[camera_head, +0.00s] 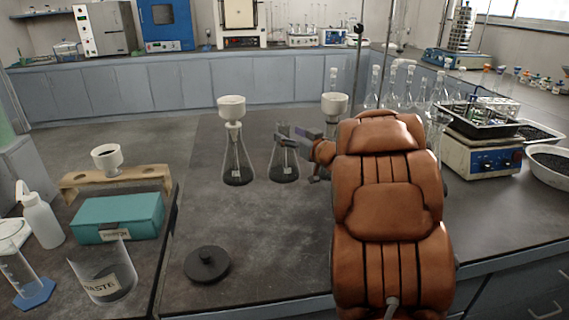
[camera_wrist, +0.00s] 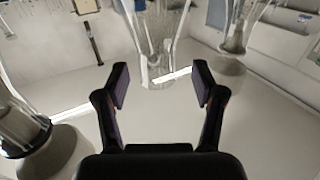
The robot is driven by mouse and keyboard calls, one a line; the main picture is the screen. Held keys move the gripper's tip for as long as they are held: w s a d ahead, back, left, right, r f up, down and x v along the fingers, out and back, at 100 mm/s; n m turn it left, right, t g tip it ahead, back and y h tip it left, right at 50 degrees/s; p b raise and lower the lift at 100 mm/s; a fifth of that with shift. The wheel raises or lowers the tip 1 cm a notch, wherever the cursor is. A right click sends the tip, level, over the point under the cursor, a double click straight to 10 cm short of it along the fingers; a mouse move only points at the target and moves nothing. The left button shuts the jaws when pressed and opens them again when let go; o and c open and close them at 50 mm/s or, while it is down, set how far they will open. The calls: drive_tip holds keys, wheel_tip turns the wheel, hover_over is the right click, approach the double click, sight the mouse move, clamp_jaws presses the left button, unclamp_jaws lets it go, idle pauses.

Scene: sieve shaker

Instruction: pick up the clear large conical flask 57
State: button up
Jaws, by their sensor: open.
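Two clear conical flasks with dark contents stand on the dark bench in the head view. The left flask (camera_head: 237,165) carries a white funnel cup on top. The right flask (camera_head: 284,168) stands beside it, with my gripper (camera_head: 297,136) at its upper part, hiding its neck. No number is readable, so I cannot tell which is flask 57. In the wrist view my gripper (camera_wrist: 158,78) is open, its two dark fingers apart. A clear glass vessel (camera_wrist: 158,45) shows between and beyond the fingertips. I cannot tell whether the fingers touch any glass.
A white funnel (camera_head: 335,104) stands behind my arm. Several clear flasks (camera_head: 438,92) crowd the right, near a blue-fronted device (camera_head: 483,160). A black disc (camera_head: 207,264) lies in front. At left are a teal box (camera_head: 118,217) and a waste beaker (camera_head: 103,272).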

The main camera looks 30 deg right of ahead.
drive_tip(key=w, duration=0.3)
drive_tip(key=shift+w, duration=0.25)
clamp_jaws()
idle(0.4)
